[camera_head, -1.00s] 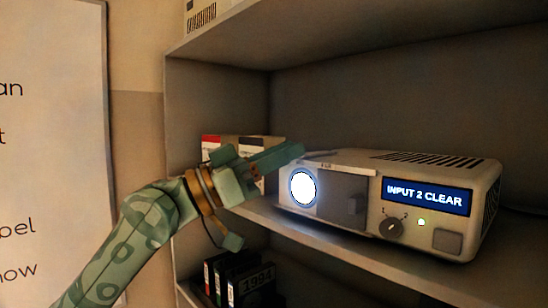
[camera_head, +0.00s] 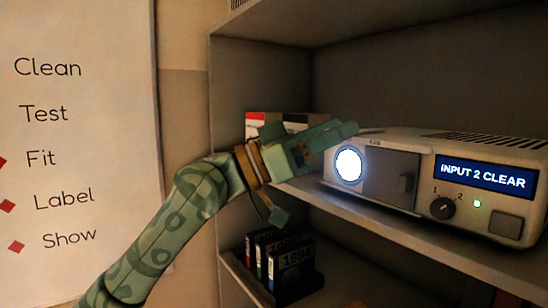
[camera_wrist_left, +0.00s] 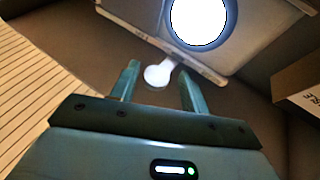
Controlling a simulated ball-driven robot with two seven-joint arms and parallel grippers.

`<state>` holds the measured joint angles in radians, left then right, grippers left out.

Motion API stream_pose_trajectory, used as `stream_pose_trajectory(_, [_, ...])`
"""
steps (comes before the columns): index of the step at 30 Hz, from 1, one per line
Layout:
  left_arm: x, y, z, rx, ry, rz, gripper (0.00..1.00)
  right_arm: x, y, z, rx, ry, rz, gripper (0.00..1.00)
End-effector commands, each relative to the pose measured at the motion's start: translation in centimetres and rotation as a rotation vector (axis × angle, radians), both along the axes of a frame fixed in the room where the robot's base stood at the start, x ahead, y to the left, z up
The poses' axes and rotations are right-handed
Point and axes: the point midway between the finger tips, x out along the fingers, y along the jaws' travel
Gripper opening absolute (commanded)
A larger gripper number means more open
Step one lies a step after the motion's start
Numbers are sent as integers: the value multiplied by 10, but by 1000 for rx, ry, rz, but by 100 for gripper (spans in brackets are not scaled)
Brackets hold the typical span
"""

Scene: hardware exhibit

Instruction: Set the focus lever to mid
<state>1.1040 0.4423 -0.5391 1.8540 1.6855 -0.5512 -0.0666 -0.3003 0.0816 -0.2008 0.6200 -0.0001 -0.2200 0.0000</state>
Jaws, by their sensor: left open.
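The projector (camera_head: 400,142) is a cream box on the shelf with a bright round lens (camera_head: 348,165) and a display reading "INPUT 2 CLEAR". The focus lever (camera_head: 372,130) is a thin piece at its top left edge, above a small label. In the left wrist view the lever appears as a pale round knob (camera_wrist_left: 157,75) on a short stem. My left gripper (camera_head: 352,128) is at the lever's end, above the lens. Its open fingers (camera_wrist_left: 158,84) show on either side of the knob, with gaps; whether they reach around it is unclear. My right gripper is out of view.
The projector front has a grey panel (camera_head: 392,178), a dial (camera_head: 442,207) and a square button (camera_head: 506,225). A red, white and black box (camera_head: 283,122) stands behind my gripper. Black binders (camera_head: 291,262) stand on the lower shelf. The upper shelf (camera_head: 330,25) overhangs the projector.

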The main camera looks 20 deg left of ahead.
Motion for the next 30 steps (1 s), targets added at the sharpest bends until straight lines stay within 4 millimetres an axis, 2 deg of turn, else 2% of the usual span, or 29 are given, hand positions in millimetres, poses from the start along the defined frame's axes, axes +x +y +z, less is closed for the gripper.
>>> stream_pose_trajectory(5, [-9, 23, -16, 3, 0, 4, 46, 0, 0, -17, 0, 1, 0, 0])
stream_pose_trajectory(12, [-32, 78, -45, 3, 3, 2, 46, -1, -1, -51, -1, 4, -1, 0])
stream_pose_trajectory(18, [-48, 115, -60, 5, 3, 0, 46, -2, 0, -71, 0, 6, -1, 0])
stream_pose_trajectory(24, [-56, 133, -64, 3, 2, -4, 46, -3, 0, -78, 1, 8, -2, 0])
stream_pose_trajectory(30, [-58, 134, -63, 4, 3, -4, 46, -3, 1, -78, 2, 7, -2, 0])
